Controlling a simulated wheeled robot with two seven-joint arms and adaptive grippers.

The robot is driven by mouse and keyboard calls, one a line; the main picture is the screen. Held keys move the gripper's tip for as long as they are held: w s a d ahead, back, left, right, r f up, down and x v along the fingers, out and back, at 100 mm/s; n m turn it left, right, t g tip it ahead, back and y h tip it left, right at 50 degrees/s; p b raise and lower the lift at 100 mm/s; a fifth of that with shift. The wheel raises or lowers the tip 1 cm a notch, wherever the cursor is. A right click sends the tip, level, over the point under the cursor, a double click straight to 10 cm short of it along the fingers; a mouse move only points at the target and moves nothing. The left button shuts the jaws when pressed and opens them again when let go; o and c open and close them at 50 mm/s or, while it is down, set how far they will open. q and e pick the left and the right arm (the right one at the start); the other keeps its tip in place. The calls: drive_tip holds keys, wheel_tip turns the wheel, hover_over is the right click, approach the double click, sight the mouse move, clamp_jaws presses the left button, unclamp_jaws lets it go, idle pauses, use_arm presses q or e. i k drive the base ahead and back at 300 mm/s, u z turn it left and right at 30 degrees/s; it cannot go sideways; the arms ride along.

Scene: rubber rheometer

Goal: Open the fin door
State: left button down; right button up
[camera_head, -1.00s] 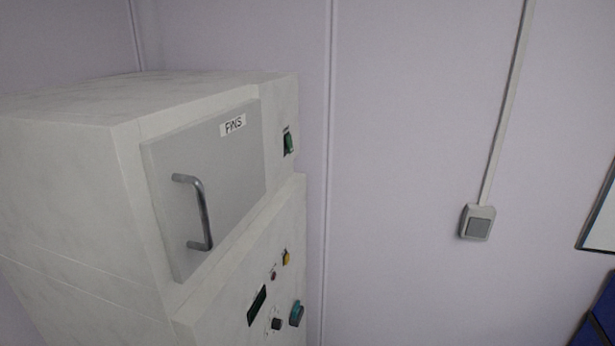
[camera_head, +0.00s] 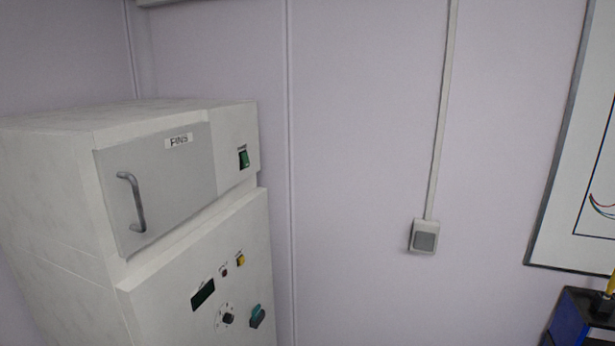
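The fin door (camera_head: 175,190) is a flat grey panel on the upper front of a white cabinet (camera_head: 50,200), at the left of the head view. It bears a small label (camera_head: 179,141) that reads like "FINS". A curved metal handle (camera_head: 134,202) stands upright near the door's left edge. The door lies flush in its frame and is shut. Neither of my grippers shows in the head view, and nothing touches the handle.
The cabinet has a green switch (camera_head: 243,158), a dark display (camera_head: 203,294) and several knobs and buttons. A wall switch (camera_head: 424,237) and a framed board (camera_head: 570,200) are to the right. A blue object (camera_head: 570,318) stands at the lower right corner.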

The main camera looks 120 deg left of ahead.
sight(151, 183)
drive_tip(key=u, duration=4.85)
drive_tip(key=i, duration=0.5)
drive_tip(key=z, duration=0.05)
